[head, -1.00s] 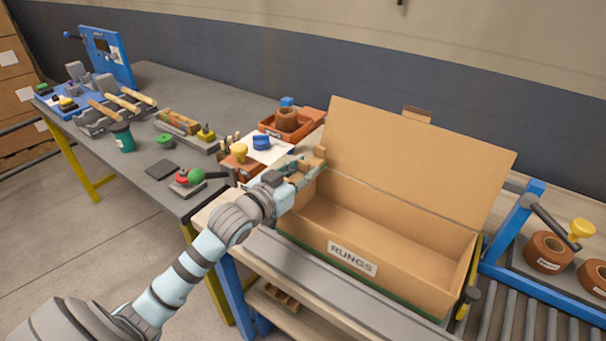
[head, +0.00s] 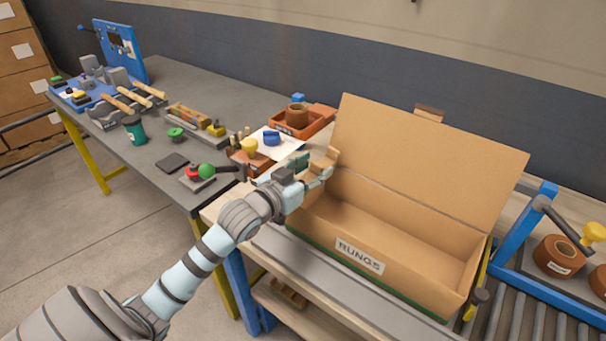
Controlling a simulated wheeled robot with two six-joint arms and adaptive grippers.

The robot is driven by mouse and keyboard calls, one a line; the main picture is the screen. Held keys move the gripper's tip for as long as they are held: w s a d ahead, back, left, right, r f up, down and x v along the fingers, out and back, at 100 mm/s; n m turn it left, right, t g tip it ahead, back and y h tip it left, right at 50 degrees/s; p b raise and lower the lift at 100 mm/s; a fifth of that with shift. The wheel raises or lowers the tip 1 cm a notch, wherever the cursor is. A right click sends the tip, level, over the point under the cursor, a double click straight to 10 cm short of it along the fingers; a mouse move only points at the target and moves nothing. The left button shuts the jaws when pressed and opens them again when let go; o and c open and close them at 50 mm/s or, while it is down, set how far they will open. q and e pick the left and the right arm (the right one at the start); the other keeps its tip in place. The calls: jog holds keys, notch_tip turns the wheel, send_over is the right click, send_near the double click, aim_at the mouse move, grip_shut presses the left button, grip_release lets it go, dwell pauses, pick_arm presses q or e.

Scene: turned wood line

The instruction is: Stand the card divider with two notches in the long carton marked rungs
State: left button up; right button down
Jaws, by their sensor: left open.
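The long carton (head: 408,272) marked RUNGS stands open on the bench, its lid raised at the back. Its visible floor is bare. A tan card piece (head: 327,158) with a stepped edge shows at the carton's left end, partly hidden by my left gripper. I cannot tell whether it is the notched divider or part of the carton, or whether it touches the gripper. My left gripper (head: 323,176) is open at the carton's left end. My right gripper is not in view.
Left of the carton are a red-brown tray (head: 322,118) holding a brown roll, and a blue item (head: 271,138) on white paper. A grey table (head: 185,100) with tools is further left. A roller conveyor (head: 520,318) with brown rolls is at right.

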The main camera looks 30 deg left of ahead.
pick_arm(q)
jog(key=shift+s+r, duration=0.15)
jog(key=shift+r, duration=0.25)
jog(key=s+r+p, duration=0.1)
jog(key=s+p, duration=0.3)
jog(key=s, duration=0.7)
jog(key=s+a+f+n+g+y, duration=0.3)
jog(key=s+a+f+g+y, duration=0.15)
jog(key=s+f, duration=0.4)
jog(key=s+d+f+m+g+h, duration=0.3)
jog(key=s+d+f+g, duration=0.5)
jog(key=s+d+f, duration=0.35)
notch_tip(320, 180, down, 18)
jog(key=s+a+g, duration=0.1)
jog(key=a+g, duration=0.1)
jog(key=s+f, duration=1.4)
jog(key=s, duration=0.1)
jog(key=shift+a+g, duration=0.4)
jog(key=shift+g, duration=0.05)
